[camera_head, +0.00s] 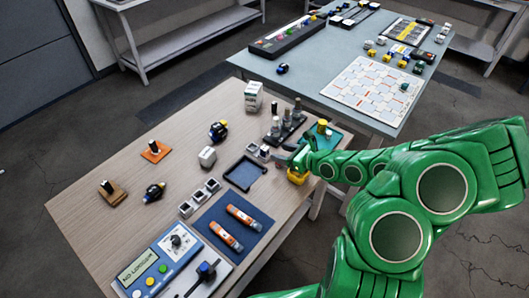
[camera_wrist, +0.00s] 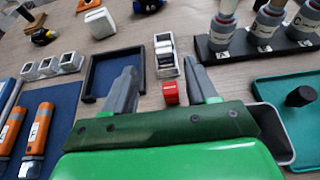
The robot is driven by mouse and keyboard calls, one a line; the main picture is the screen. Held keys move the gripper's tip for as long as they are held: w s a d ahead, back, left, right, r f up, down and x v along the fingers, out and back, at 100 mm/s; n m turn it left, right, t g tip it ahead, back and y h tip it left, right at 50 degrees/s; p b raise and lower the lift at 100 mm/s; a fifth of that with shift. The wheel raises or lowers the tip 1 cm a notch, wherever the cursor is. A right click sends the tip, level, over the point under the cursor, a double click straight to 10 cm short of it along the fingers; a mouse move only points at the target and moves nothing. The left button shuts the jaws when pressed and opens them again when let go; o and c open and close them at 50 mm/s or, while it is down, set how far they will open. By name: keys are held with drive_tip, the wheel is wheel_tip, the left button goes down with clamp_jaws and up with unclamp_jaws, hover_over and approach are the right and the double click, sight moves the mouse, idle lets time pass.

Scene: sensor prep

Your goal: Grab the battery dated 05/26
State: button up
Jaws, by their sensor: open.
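No date reading 05/26 is legible in either view, so I cannot tell which thing is the battery. Two orange-and-grey items with white labels (camera_head: 222,235) lie side by side on a blue mat; they also show at the left of the wrist view (camera_wrist: 38,130). A small red block (camera_wrist: 170,93) and a white-framed holder (camera_wrist: 166,55) are on the table beyond my fingers. My gripper (camera_wrist: 162,86) is open, its fingers apart and nothing held between them. In the head view my gripper (camera_head: 284,153) is low over the table's right side.
An empty dark tray (camera_head: 245,173) is left of my gripper. A black rack of labelled bottles (camera_wrist: 262,28) stands beyond it, and a teal tray (camera_wrist: 300,92) is to the right. Several small square holders (camera_wrist: 50,66) and a blue device (camera_head: 160,258) are further left.

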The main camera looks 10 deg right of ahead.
sight(266, 148)
drive_tip(key=shift+x, duration=4)
drive_tip(key=shift+w+d, duration=0.15)
drive_tip(key=shift+d, duration=0.05)
drive_tip(key=shift+c, duration=0.4)
clamp_jaws()
